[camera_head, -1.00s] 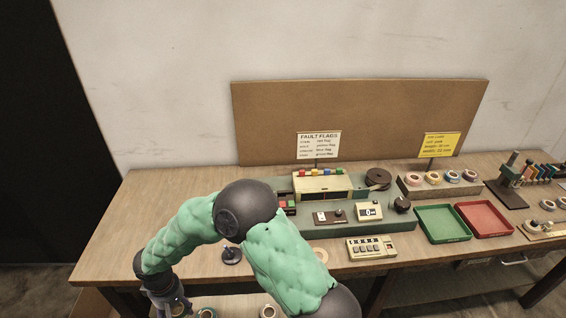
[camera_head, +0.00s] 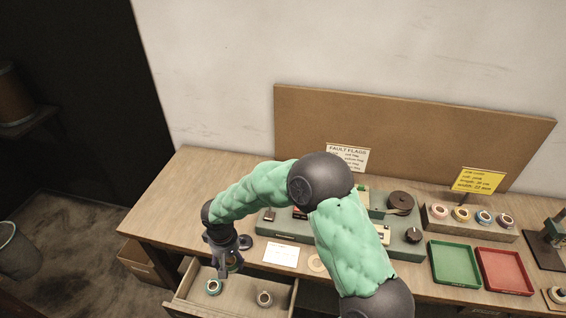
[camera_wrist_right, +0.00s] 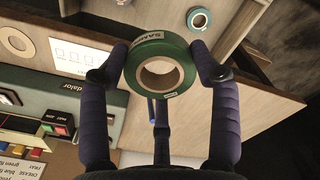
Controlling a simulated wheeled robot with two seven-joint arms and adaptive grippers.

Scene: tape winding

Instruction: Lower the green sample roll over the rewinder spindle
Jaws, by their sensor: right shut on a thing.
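The green sample roll (camera_wrist_right: 150,58) is a ring with a white label, its hole facing the camera in the right wrist view. My right gripper (camera_wrist_right: 159,62) is shut on it, with a finger on each side. In the head view my right gripper (camera_head: 228,262) is at the table's front left edge, by the open drawer, and the held roll (camera_head: 235,266) is partly hidden. A small dark round-based piece (camera_head: 245,242) stands on the table just beyond it; I cannot tell whether this is the rewinder spindle. The roll is apart from it. My left gripper is not in view.
A white card (camera_head: 281,254) lies on the table. The green machine base (camera_head: 290,230) is partly behind my right arm. Green (camera_head: 433,262) and red (camera_head: 527,275) trays are at right.

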